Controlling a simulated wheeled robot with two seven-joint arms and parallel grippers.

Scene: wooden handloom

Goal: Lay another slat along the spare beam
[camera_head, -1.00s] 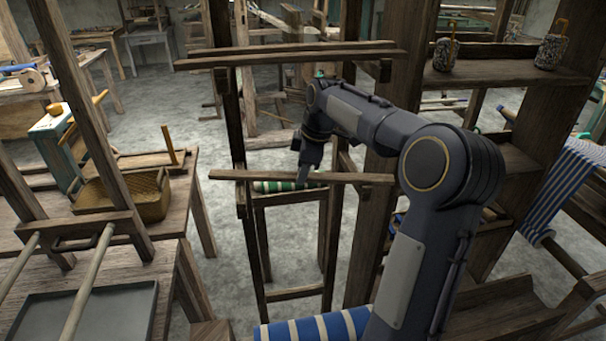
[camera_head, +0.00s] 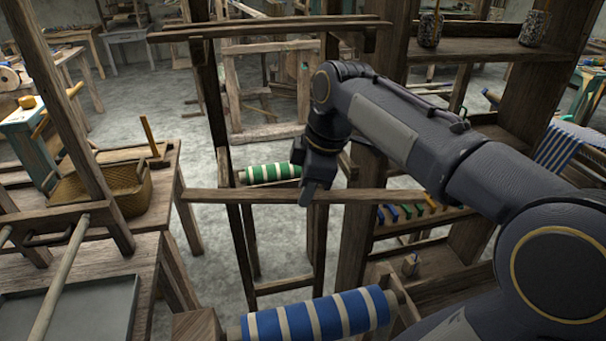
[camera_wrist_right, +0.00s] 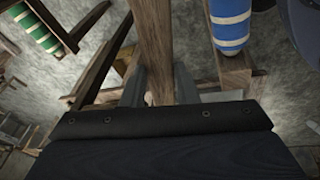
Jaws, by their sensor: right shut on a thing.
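My right gripper (camera_head: 307,193) is shut on a long brown wooden slat (camera_head: 235,196), near its middle. The slat is held roughly level, crosswise in the head view. In the right wrist view the same slat (camera_wrist_right: 153,38) runs up from between the fingers (camera_wrist_right: 155,90). At the top of the head view a long level beam (camera_head: 240,34) crosses the uprights, with what looks like a thin slat along it; I take this for the spare beam. The held slat is apart from it, lower and nearer to me. My left gripper is not in view.
A green-striped roll (camera_head: 272,173) lies behind the held slat. A blue-striped roll (camera_head: 318,316) is below, nearer me. A shelf (camera_head: 490,50) with jars stands at right. A table with a wicker basket (camera_head: 128,190) is at left.

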